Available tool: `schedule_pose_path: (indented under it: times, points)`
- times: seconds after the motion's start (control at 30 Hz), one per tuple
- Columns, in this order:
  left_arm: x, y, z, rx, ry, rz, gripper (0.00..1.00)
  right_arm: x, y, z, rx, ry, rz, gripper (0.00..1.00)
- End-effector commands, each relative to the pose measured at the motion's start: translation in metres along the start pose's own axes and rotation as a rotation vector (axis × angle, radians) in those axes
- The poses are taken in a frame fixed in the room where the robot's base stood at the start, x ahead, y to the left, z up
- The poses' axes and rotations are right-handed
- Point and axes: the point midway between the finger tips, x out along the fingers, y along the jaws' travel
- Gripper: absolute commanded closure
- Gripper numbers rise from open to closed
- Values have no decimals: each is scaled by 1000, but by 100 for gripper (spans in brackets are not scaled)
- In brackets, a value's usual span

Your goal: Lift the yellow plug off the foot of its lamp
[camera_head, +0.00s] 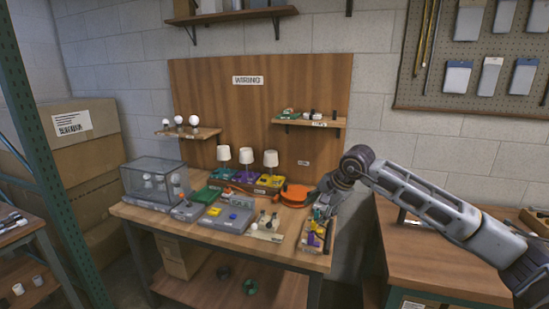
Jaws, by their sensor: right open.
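Three small lamps with white shades stand in a row at the back of the workbench. The right lamp (270,160) has a yellow foot (268,181). The middle lamp (247,158) has a purple foot, and the left lamp (223,156) stands by a green one. The yellow plug is too small to tell apart from the yellow foot. My right gripper (321,212) points down over the right end of the bench, to the right of and nearer than the yellow foot. It is open and apart from the lamp. My left gripper is out of view.
An orange round thing (295,194) lies between the lamps and my right gripper. A tray of tools (316,238) lies below the gripper. Grey boxes (223,220) and a clear case (153,180) take up the left and front. A wooden panel (215,90) stands behind.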

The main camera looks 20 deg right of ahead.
Motion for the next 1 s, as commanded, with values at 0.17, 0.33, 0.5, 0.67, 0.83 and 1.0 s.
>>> schedule_pose_path:
  times: [0.17,0.33,0.5,0.67,0.83,1.0]
  points:
    - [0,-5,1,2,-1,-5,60,-5,25,-25,-201,121,124,46]
    - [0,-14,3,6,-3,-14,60,-12,47,-45,-366,183,253,46]
    - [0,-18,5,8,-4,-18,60,-17,62,-51,-487,179,343,46]
    - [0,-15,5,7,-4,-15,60,-20,69,-53,-561,167,386,46]
    - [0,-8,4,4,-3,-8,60,-21,72,-54,-621,154,406,46]
    - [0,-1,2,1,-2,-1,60,-21,72,-54,-661,146,410,46]
